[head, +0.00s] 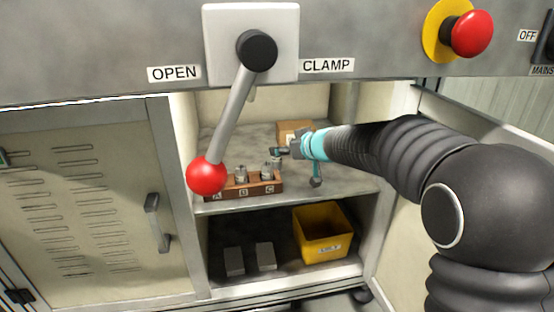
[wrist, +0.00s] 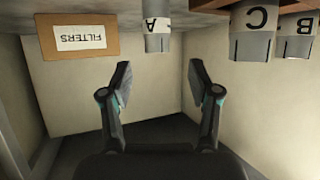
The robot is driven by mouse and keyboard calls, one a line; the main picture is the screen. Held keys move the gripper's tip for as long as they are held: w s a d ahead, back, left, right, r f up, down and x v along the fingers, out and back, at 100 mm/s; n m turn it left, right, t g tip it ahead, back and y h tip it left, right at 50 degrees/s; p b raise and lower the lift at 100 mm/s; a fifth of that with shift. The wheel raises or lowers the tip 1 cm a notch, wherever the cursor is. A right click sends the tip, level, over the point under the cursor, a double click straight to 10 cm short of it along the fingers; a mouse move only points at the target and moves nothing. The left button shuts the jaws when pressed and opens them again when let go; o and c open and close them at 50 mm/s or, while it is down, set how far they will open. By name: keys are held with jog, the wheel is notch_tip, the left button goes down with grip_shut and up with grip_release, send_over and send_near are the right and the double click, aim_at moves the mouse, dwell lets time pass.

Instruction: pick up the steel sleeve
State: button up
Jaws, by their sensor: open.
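Several grey steel sleeve-like pieces with notched ends show upside down in the wrist view: one marked A (wrist: 157,40), one marked C (wrist: 250,45) and one marked B (wrist: 295,48). I cannot tell which one the task means. In the head view, small steel pieces (head: 241,174) stand in a brown block (head: 262,188) on the upper shelf. My gripper (head: 279,151) is beside the block's right end. In the wrist view my gripper (wrist: 160,75) is open and empty; the A piece lines up with its gap but sits beyond the fingertips.
A cardboard box marked FILTERS (wrist: 80,37) stands behind my gripper at the back of the shelf. A yellow bin (head: 322,235) and two grey blocks (head: 265,256) are on the lower shelf. The clamp lever's red knob (head: 206,174) hangs before the block's left end.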

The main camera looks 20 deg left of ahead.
aim_at(277, 159)
jog(key=shift+p+x, duration=0.55)
jog(key=shift+x, duration=2.35)
jog(key=shift+d+f, duration=0.15)
jog(key=shift+f, duration=0.05)
grip_shut()
